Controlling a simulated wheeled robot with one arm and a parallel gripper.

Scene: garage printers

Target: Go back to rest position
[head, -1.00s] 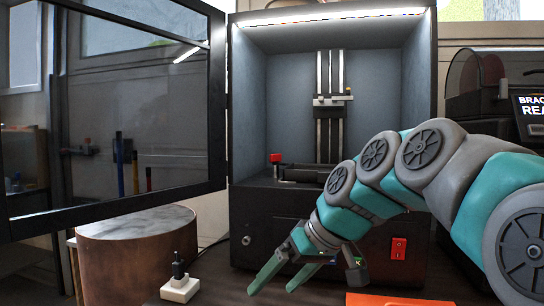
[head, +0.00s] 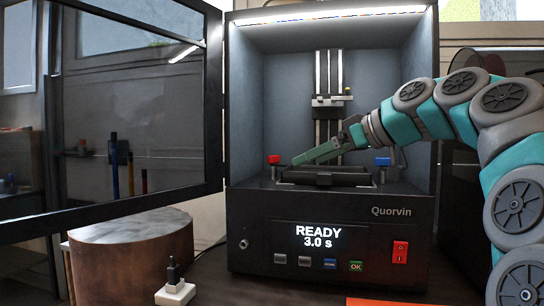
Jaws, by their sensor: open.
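My gripper (head: 298,159) is open inside the printer's chamber. Its green fingers point left and slightly down, above the dark tray (head: 325,178). Whether they touch the tray or anything on it cannot be told. My arm comes in from the right, bent, across the chamber's right edge. The printer (head: 325,235) stands with its chamber open to the front; its screen reads "READY 3.0 s". I see no object between the fingers.
The printer's glazed door (head: 110,110) is swung open to the left. A red knob (head: 274,160) and a blue knob (head: 382,162) flank the tray. A vertical rail (head: 328,90) stands behind. A round brown drum (head: 130,250) and a small white-based switch (head: 174,285) are at lower left.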

